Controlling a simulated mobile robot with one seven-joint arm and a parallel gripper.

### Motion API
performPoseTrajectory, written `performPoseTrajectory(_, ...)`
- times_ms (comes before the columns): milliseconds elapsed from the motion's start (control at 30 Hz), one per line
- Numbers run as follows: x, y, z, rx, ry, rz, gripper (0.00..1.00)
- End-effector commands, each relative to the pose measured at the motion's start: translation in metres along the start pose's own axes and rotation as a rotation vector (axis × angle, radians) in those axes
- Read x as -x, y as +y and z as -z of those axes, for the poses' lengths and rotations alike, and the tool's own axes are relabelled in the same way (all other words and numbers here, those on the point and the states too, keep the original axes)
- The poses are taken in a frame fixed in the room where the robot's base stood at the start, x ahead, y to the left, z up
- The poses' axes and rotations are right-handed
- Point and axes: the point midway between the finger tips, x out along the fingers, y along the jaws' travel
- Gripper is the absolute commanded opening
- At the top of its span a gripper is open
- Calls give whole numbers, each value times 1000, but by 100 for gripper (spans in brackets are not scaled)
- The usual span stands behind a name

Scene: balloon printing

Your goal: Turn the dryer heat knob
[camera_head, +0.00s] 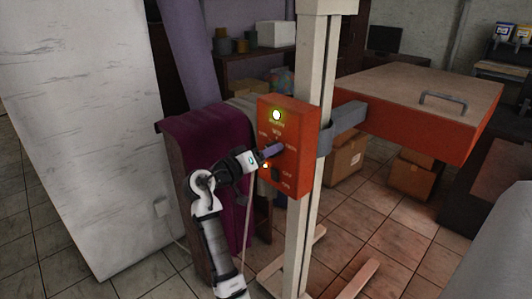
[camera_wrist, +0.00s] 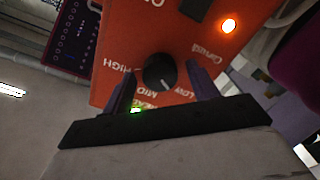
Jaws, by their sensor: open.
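The dryer's orange control box (camera_head: 296,128) is mounted on a pale post. The black round heat knob (camera_wrist: 159,71) shows in the wrist view, with HIGH, MID and LOW printed around it. Its pale mark appears to face the MID and LOW side. My gripper (camera_wrist: 162,70) is open, with one dark finger on each side of the knob; whether either touches it I cannot tell. In the head view my gripper (camera_head: 272,150) is at the face of the box and hides the knob.
A dark lower control (camera_head: 275,175) sits by the OFF label. The dryer's flat orange head (camera_head: 430,110) extends right. A purple cloth (camera_head: 215,150) hangs behind my arm.

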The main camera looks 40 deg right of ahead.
Motion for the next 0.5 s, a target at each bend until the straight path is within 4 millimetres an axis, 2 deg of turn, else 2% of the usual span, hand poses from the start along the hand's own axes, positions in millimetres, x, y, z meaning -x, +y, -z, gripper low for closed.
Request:
performPoseTrajectory(67, 0, 0, 0, 0, 0, 0, 51)
performPoseTrajectory(333, 0, 0, 0, 0, 0, 0, 16)
performPoseTrajectory(500, 1, 0, 0, -6, 0, 0, 14)
